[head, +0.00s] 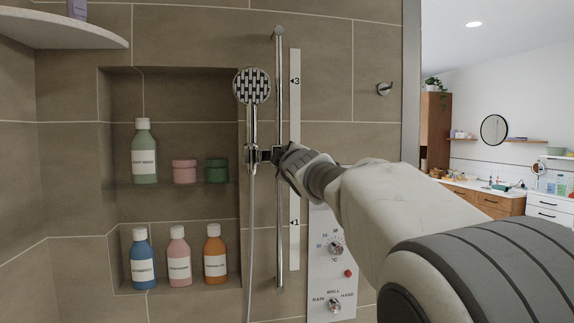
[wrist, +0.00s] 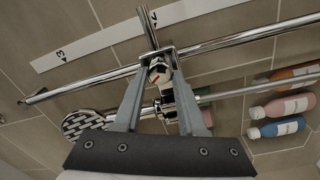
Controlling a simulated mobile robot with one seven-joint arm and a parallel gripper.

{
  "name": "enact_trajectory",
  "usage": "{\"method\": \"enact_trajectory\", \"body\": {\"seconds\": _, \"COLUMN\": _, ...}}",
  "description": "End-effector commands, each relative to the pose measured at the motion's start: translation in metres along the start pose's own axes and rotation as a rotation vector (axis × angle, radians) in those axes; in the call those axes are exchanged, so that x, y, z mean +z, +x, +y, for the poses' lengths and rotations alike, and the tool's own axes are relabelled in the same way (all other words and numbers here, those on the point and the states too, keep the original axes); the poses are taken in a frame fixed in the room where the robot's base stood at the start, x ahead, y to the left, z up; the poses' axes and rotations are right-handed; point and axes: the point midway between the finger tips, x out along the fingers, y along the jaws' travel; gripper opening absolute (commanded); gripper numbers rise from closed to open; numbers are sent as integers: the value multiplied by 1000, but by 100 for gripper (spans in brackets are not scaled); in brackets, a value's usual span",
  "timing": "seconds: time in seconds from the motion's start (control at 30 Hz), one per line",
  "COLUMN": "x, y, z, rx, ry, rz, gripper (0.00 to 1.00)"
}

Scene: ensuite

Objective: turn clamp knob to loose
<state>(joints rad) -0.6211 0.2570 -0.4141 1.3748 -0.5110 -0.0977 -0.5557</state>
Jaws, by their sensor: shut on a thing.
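The clamp knob (wrist: 160,71) shows between my fingers in the wrist view, with a small red mark on its face. My gripper (wrist: 158,58) is shut on it, one finger on each side. In the head view my gripper (head: 286,158) reaches the clamp (head: 264,155) on the vertical chrome rail (head: 280,90) from the right and hides the knob. The hand shower (head: 252,86) sits upright in the clamp's holder, left of the rail; its head also shows in the wrist view (wrist: 84,122). I cannot tell which setting the knob is at.
A white height strip (head: 295,75) with marks runs beside the rail. A control panel (head: 333,262) with two knobs is below my arm. Wall niches at left hold several bottles, such as a green one (head: 144,155), and two jars. The hose (head: 250,240) hangs below the clamp.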

Motion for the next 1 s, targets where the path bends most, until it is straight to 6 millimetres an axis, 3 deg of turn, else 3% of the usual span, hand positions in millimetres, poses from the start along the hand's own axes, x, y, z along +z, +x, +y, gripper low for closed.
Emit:
{"method": "enact_trajectory", "body": {"seconds": 0.4, "x": 0, "y": 0, "z": 1, "rx": 0, "ry": -193, "rz": 8, "gripper": 0}}
{"method": "enact_trajectory", "body": {"seconds": 0.97, "x": 0, "y": 0, "z": 1, "rx": 1, "ry": -223, "rz": 9, "gripper": 0}}
{"method": "enact_trajectory", "body": {"seconds": 1.0, "x": 0, "y": 0, "z": 1, "rx": 1, "ry": -223, "rz": 9, "gripper": 44}}
